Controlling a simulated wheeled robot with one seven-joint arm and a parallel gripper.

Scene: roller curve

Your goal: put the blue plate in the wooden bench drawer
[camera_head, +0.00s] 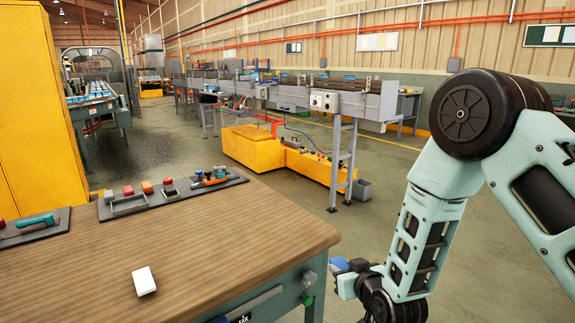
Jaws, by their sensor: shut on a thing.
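My arm comes down from the right, and my gripper (343,275) is low beside the right front corner of the wooden-topped bench (215,235). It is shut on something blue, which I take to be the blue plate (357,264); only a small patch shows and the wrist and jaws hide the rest. Part of the bench's front (262,303), with a dark labelled piece, shows at the bottom edge. Whether its drawer is open or shut cannot be told, as the picture cuts it off.
A small white block (144,281) lies on the bench top. Grey tool trays (130,205) line its far edge. A yellow cabinet (40,110) stands at left. A roller conveyor (340,100) and yellow base (255,150) stand beyond. The floor right of the bench is clear.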

